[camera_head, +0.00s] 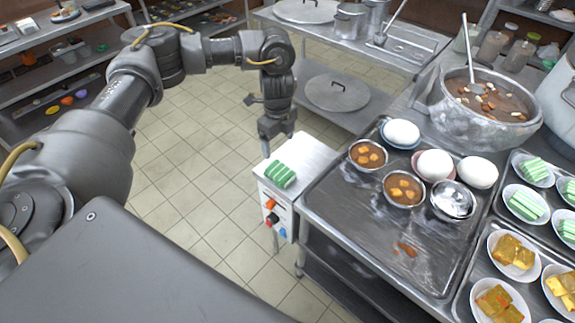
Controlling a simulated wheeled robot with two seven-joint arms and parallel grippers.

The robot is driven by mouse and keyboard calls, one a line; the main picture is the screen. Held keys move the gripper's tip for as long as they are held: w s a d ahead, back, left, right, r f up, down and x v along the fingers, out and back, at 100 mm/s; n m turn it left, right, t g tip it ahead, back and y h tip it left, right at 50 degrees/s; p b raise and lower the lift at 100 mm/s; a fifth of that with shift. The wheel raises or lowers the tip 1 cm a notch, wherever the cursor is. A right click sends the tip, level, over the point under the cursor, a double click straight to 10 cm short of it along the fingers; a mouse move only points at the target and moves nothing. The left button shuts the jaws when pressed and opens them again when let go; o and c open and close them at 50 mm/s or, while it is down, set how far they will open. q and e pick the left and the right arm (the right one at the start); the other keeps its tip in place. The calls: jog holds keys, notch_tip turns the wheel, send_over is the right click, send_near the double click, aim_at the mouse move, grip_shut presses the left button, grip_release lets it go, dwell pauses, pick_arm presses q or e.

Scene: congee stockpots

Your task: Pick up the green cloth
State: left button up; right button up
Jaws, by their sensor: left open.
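A green cloth with white stripes (281,174), folded, lies on top of the small white-topped stand (312,158) left of the counter. My left gripper (266,150) points down just above and behind the cloth, near the far left edge of the stand. Its jaws are open and nothing shows between them. The gap between the gripper and the cloth is small, but I cannot tell how high the tips are. My right gripper is not in view.
A dark tray (345,225) on the counter right of the stand holds bowls of food (368,155) and white rounded items (435,164). A large pot (480,125) with a ladle stands behind. Plates of green striped pieces (525,205) sit further right. Tiled floor (200,190) is clear.

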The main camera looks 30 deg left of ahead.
aim_at(276, 169)
pick_arm(q)
jog(key=f, duration=0.1)
jog(key=s+f, duration=0.2)
jog(key=f, duration=0.1)
jog(key=shift+a, duration=0.15)
jog(key=shift+w+f, duration=0.5)
jog(key=shift+f, duration=0.2)
jog(key=shift+s+f, duration=0.1)
jog(key=shift+s, duration=0.1)
notch_tip(276, 169, down, 5)
jog(key=shift+s+r+b, duration=0.1)
jog(key=shift+b, duration=0.25)
jog(key=shift+s, duration=0.1)
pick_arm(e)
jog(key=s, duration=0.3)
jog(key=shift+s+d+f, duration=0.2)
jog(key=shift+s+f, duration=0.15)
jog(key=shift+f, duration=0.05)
pick_arm(q)
jog(key=c, duration=1.1)
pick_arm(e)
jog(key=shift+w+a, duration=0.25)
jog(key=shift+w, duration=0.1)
